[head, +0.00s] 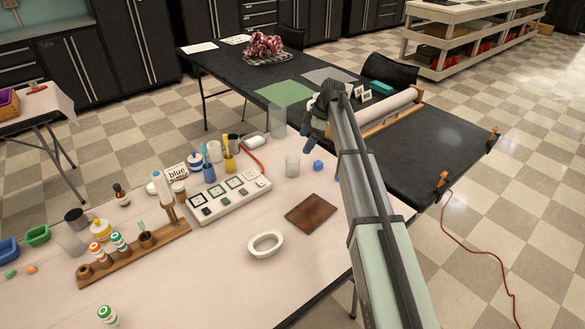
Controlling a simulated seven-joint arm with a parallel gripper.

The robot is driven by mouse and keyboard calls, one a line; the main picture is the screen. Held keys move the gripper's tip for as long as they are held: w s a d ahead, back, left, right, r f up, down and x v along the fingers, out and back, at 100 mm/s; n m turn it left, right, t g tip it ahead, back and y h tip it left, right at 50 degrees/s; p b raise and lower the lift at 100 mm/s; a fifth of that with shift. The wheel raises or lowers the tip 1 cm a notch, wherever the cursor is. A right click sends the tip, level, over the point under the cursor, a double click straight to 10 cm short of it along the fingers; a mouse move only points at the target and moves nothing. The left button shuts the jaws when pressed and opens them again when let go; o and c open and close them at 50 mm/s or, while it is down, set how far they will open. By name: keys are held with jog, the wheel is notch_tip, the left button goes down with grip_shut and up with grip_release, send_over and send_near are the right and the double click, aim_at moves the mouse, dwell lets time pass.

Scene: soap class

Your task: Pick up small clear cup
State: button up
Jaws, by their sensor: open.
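A small clear cup (292,166) stands upright on the pale table, near its far edge. A taller clear vessel (278,121) stands behind it, a little to the left. Another clear vessel (70,243) stands at the left of the table. My gripper (312,140) is open, above and to the right of the small cup in the picture, apart from it. My arm comes in from the lower right and hides part of the gripper.
A small blue block (318,165) sits right of the cup. A brown board (311,214) and a white ring-shaped dish (266,244) lie nearer. A white sample tray (228,196), yellow cup (229,163) and red cable (253,157) are to the left. A black table (440,150) stands beyond.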

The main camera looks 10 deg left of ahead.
aim_at(293, 166)
jog(key=a+f, duration=0.1)
jog(key=f, duration=0.1)
jog(key=a+f+m, duration=0.1)
jog(key=f, duration=0.2)
jog(key=a+f+m, duration=0.1)
jog(key=f, duration=0.2)
jog(key=shift+a, duration=0.2)
jog(key=shift+a+x, duration=0.15)
jog(key=shift+x, duration=1.1)
jog(key=shift+a+x, duration=0.1)
jog(key=shift+x, duration=1.2)
jog(key=shift+w+r, duration=0.1)
jog(key=shift+r, duration=0.05)
jog(key=c, duration=1)
jog(key=shift+r, duration=0.1)
